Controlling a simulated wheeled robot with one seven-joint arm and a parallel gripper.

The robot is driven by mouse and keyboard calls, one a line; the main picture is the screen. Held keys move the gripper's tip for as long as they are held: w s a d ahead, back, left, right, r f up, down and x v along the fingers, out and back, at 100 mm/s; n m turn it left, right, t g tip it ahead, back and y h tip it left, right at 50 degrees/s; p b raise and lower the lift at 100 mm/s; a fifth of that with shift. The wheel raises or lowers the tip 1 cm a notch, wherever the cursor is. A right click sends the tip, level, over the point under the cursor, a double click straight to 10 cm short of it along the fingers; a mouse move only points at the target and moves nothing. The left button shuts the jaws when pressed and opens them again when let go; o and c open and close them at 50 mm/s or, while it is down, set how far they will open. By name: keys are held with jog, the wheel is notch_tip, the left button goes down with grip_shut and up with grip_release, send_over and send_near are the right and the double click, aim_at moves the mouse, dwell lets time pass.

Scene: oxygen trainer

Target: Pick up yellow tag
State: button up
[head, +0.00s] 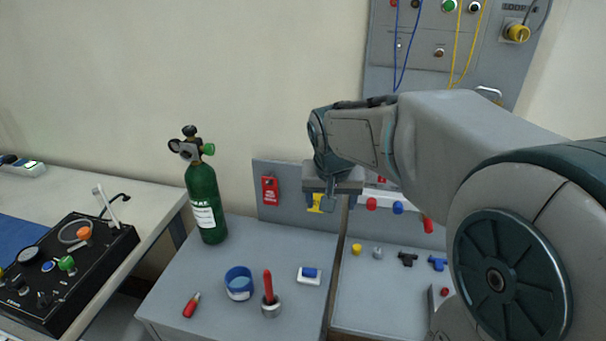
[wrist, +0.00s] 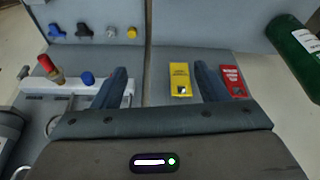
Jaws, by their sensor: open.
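The yellow tag (head: 315,203) hangs on the upright grey panel, partly hidden behind my gripper (head: 327,197) in the head view. In the wrist view the yellow tag (wrist: 180,82) lies between the two fingers of my gripper (wrist: 160,76), closer to the right finger. The fingers are open and apart, with nothing held. I cannot tell how far the fingertips are from the panel.
A red tag (head: 270,190) hangs beside the yellow one; in the wrist view it sits just outside the right finger. A green cylinder (head: 204,204) stands left on the grey bench. A blue tape roll (head: 239,283) and red-handled tool (head: 268,288) stand in front.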

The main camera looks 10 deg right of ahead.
jog(key=w+m, duration=0.2)
jog(key=w, duration=0.8)
jog(key=p, duration=0.3)
send_over(315, 211)
jog(key=shift+h, duration=0.3)
jog(key=shift+w+f, duration=0.2)
jog(key=shift+f, duration=5.75)
jog(key=shift+t, duration=0.3)
jog(key=c, duration=1)
jog(key=shift+c, duration=0.2)
